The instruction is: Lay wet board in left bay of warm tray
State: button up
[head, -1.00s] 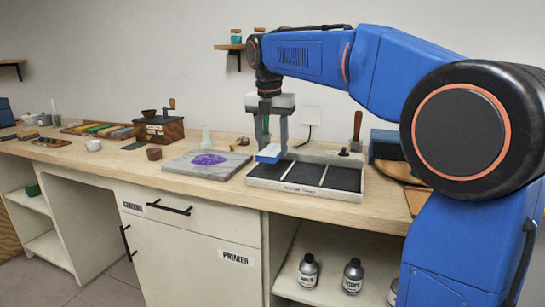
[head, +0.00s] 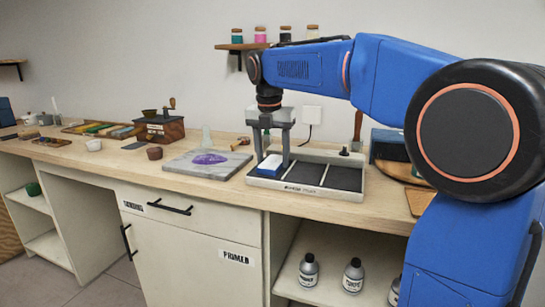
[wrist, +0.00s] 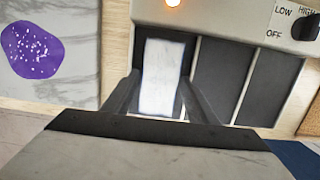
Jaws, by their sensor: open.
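The wet board (head: 269,165), white on top with blue sides, lies in the left bay of the warm tray (head: 300,188). It also shows in the wrist view (wrist: 162,78), lying lengthwise with dark bay floor along its left side. The tray is pale, with three dark bays side by side; the middle and right bays are empty. My gripper (head: 273,156) is open, low over the left bay, with a finger on either side of the board. In the wrist view the fingers flank the board's near part, and the gripper body hides the tray's near edge.
A marbled slab (head: 207,165) with a purple patch lies left of the tray. A knob (wrist: 306,27) marked OFF, LOW and HIGH and a lit orange lamp (wrist: 172,2) sit on the tray's far rim. A blue box (head: 390,146) stands to the right.

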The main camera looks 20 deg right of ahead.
aim_at(271, 164)
notch_tip(271, 164, up, 12)
jog(key=s+a, duration=0.1)
jog(key=shift+s, duration=0.2)
dwell(0.5)
